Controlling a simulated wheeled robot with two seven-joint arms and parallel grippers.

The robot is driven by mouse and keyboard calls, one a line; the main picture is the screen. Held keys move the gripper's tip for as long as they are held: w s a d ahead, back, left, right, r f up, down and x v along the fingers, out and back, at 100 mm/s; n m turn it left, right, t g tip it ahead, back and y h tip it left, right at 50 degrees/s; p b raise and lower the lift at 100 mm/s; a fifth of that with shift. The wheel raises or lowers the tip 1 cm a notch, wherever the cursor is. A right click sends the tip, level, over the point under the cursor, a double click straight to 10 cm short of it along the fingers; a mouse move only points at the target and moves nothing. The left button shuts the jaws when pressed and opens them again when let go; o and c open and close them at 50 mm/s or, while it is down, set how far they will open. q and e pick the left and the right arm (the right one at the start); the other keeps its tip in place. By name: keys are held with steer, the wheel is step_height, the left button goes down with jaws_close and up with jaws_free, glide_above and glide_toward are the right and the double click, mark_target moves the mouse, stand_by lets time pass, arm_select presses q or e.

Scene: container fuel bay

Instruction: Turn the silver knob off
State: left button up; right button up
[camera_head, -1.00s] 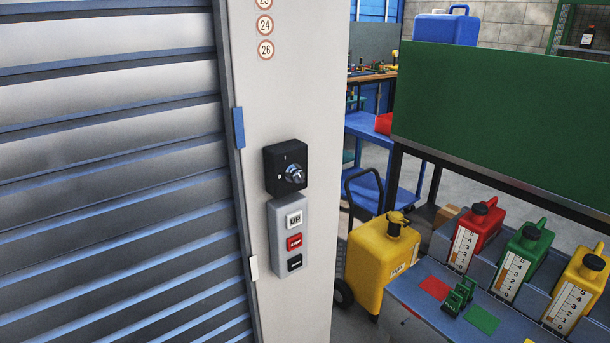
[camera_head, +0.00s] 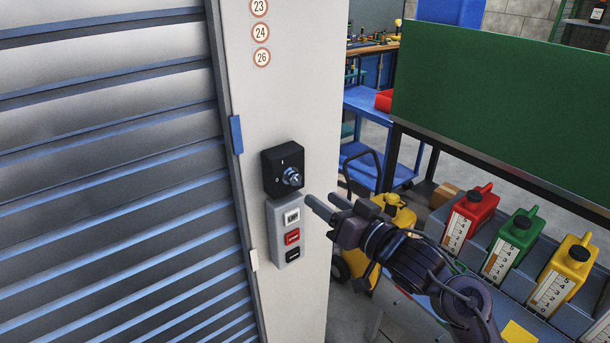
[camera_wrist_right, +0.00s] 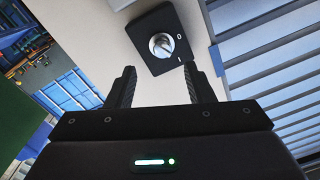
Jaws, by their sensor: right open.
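The silver knob (camera_head: 292,177) sits on a black switch box (camera_head: 270,160) fixed to the pale post, with "I" and "O" marks beside it. In the right wrist view the knob (camera_wrist_right: 161,44) lies ahead of the fingers, within the gap between them. My right gripper (camera_head: 322,204) is just right of and below the knob in the head view, and apart from it. In the wrist view its two fingers (camera_wrist_right: 157,86) are spread with nothing between them. My left gripper is not in view.
A grey panel (camera_head: 277,215) with white UP, red and black buttons is just below the switch box. A ribbed shutter (camera_head: 110,180) fills the left. Red (camera_head: 468,218), green (camera_head: 511,245) and yellow (camera_head: 564,274) cans stand on the right. A green board (camera_head: 490,100) is behind them.

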mark_target(297, 180)
steer(key=p+x, duration=0.2)
steer(key=x, duration=0.5)
steer(key=shift+w+a+r, duration=0.15)
steer(key=shift+w+a, duration=0.1)
steer(key=shift+a, duration=0.1)
steer(key=c, duration=1)
